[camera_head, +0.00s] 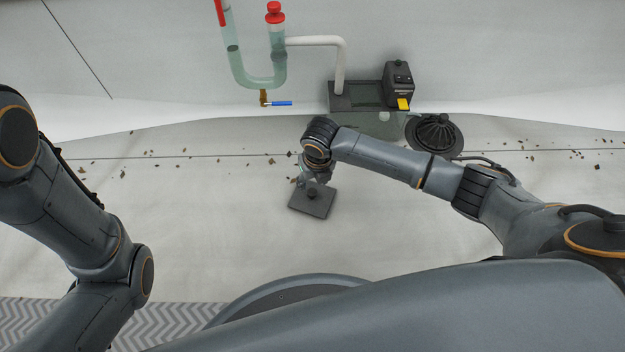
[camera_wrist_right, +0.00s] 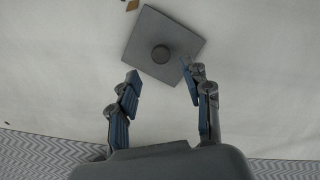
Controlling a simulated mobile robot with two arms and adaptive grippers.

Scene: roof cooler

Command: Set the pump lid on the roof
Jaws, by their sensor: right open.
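The pump lid is a dark grey square plate (camera_head: 312,202) with a round knob in its middle, lying flat on the pale roof (camera_head: 240,250). In the right wrist view the lid (camera_wrist_right: 178,35) lies just beyond my fingertips, its knob roughly in line with the gap between them. My right gripper (camera_wrist_right: 160,82) is open and empty. In the head view my right gripper (camera_head: 314,178) is over the lid's far edge and partly hidden by its own wrist. My left arm shows at the left, but its gripper is out of view.
A dark tray (camera_head: 362,96) with a black pump unit (camera_head: 398,84) stands at the back. A ribbed black drain dome (camera_head: 434,133) is right of it. A clear U-shaped trap (camera_head: 256,82) with a blue-handled valve (camera_head: 281,103) hangs at back left. Leaf bits lie scattered; the roof's front is clear.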

